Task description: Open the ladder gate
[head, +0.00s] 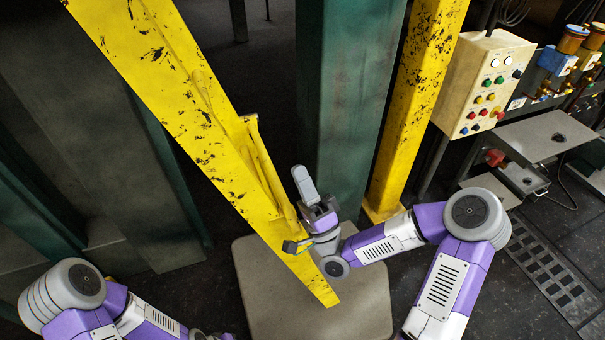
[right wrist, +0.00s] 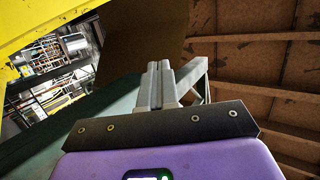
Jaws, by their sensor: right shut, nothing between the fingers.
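A long yellow bar with black worn patches, which looks like the ladder gate (head: 190,95), runs slantwise from the upper left to the lower middle in the head view. A thinner yellow rail (head: 262,160) stands out along its right side. My right gripper (head: 302,176) is just right of the rail, its fingers pointing up and together with nothing between them. I cannot tell whether it touches the gate. In the right wrist view the shut fingers (right wrist: 159,75) show, with a yellow surface (right wrist: 40,25) at the upper left. My left arm shows at the lower left; its gripper is out of view.
A green column (head: 350,90) and a yellow post (head: 415,100) stand behind my right gripper. A beige control box (head: 483,85) with buttons is at the upper right. A grey platform (head: 365,300) lies below. Dark panels fill the left.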

